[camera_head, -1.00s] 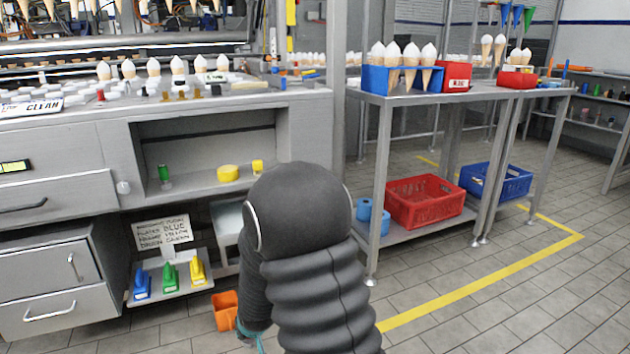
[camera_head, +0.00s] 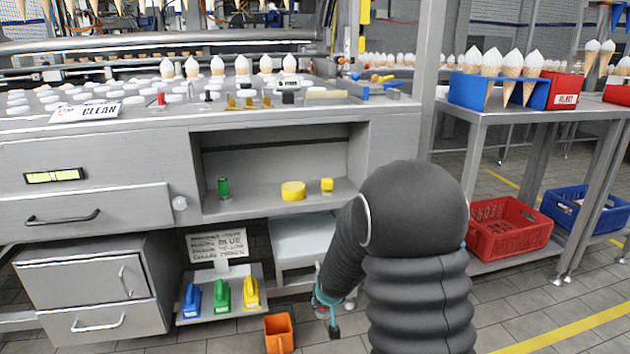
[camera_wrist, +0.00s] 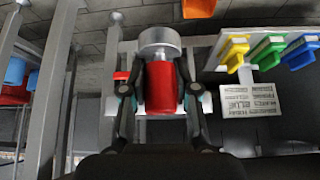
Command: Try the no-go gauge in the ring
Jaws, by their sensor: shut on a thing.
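My gripper (camera_wrist: 160,105) is shut on a red-handled gauge (camera_wrist: 161,88) with a thick grey metal end, seen close up in the wrist view. In the head view my gripper (camera_head: 330,312) is low, in front of the bench's lower opening, partly hidden by my arm; the gauge is hardly visible there. A yellow round piece (camera_head: 293,190), perhaps the ring, sits on the open bench shelf. A green-handled piece (camera_head: 223,187) stands to its left and a smaller yellow piece (camera_head: 327,186) to its right. My gripper is below and apart from them.
The open bench shelf (camera_head: 255,206) has bare room around its pieces. Below are a written sign (camera_head: 217,243), blue, green and yellow scoop-like tools, and an orange bin (camera_head: 279,333). Right stands a metal table (camera_head: 480,115) with a red crate (camera_head: 510,228) beneath.

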